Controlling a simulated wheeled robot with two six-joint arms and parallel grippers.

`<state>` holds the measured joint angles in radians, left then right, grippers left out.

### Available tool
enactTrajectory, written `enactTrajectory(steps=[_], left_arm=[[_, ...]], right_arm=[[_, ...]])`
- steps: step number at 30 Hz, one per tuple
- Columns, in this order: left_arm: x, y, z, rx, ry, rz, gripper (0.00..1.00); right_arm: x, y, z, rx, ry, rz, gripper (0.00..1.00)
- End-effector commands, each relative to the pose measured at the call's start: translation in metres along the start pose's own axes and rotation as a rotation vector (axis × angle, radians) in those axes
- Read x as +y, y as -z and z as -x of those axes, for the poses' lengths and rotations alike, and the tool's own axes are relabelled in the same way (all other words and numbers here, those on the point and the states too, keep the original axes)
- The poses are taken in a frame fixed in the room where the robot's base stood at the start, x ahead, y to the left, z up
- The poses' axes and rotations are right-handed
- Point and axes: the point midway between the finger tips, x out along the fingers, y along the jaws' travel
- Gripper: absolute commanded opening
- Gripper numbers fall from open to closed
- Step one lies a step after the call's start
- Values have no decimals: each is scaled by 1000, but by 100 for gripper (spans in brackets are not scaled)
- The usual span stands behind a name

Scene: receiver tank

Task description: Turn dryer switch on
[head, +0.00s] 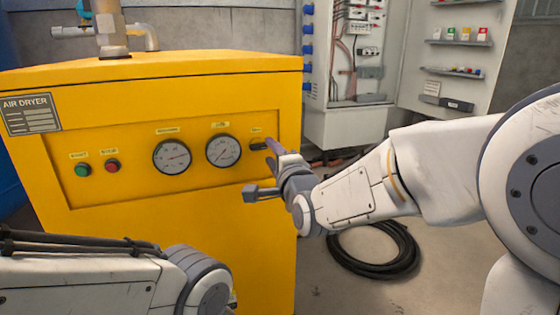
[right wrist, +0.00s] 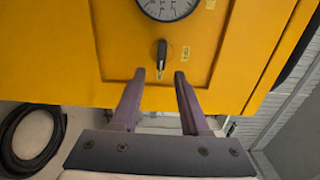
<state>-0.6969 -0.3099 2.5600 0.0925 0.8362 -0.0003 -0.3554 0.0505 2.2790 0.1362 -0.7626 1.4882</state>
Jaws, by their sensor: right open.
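The yellow air dryer (head: 180,235) stands in front of me with a recessed control panel. Its dark rotary switch (head: 259,147) sits right of the two gauges, partly covered by a fingertip. My right gripper (head: 262,168) is open and empty in front of the panel's right part. In the right wrist view the switch (right wrist: 161,54) shows a black handle lying along the picture's vertical. It lies just beyond and between the two fingertips (right wrist: 160,76), and I cannot tell whether they touch the panel. My left arm shows at bottom left, its gripper out of view.
A green button (head: 82,170) and a red button (head: 112,166) sit at the panel's left. Two round gauges (head: 172,157) (head: 223,150) are between them and the switch. A coiled black hose (head: 375,268) lies on the floor. An open electrical cabinet (head: 345,125) stands behind.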

Motion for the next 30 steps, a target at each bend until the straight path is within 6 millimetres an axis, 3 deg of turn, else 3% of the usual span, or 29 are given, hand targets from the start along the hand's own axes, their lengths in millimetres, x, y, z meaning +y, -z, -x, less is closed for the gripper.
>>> enactTrajectory(steps=[6,12,25,28,30], left_arm=[[1,0,9,0,0,0,0],[1,1,12,0,0,0,0],[1,1,12,0,0,0,0],[1,1,12,0,0,0,0],[1,1,13,0,0,0,0]], right_arm=[[-2,0,45,0,0,0,45],[-1,0,68,0,0,0,45],[3,-1,72,-5,-14,13,45],[18,-11,76,-37,-89,90,45],[39,-25,83,-91,-190,199,45]])
